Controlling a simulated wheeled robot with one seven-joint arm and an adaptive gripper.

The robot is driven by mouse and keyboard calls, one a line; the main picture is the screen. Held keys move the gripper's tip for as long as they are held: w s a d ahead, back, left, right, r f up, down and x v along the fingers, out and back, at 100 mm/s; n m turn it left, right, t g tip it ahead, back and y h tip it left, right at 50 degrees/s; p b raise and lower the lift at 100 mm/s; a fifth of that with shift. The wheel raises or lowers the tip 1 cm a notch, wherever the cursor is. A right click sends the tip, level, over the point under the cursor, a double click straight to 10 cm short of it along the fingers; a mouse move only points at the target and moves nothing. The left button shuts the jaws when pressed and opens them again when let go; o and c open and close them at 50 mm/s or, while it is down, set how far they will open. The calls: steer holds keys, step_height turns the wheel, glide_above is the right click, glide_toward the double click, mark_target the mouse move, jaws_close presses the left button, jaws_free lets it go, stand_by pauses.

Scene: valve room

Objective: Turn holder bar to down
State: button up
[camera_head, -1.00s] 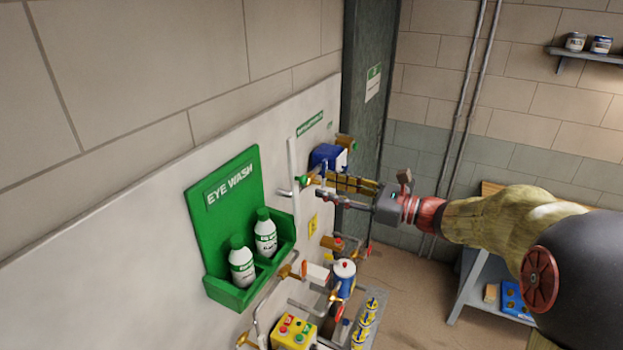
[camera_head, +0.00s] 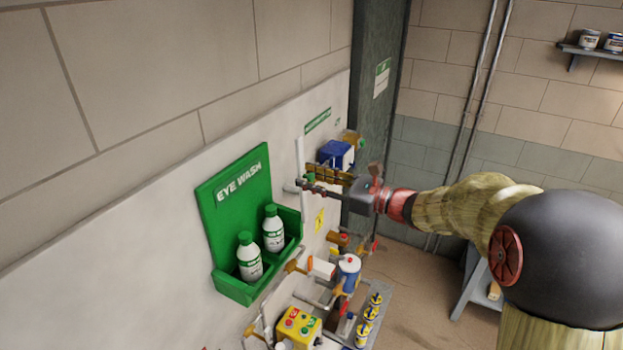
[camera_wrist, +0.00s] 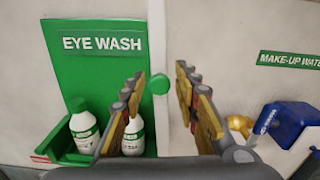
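I cannot tell for certain which part is the holder bar. A round green end (camera_wrist: 159,84) shows between my fingers in the wrist view, in front of a pale upright strip (camera_wrist: 156,40) on the wall panel. My gripper (camera_head: 308,181) is open near that strip, pointing at the panel. In the wrist view its two yellow-padded fingers (camera_wrist: 161,80) stand apart on either side of the green end, with nothing visibly clamped. In the head view the fingers largely hide this spot; a short grey piece (camera_head: 290,187) shows just left of the fingertips. Contact cannot be told.
A green eye wash holder (camera_head: 223,225) with two bottles is left of my gripper. A blue and white box (camera_head: 336,153) is just beyond it. Below are pipes, a yellow button box (camera_head: 298,326) and a blue and white canister (camera_head: 348,274). Open floor lies to the right.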

steer(key=c, duration=0.6)
jaws_close()
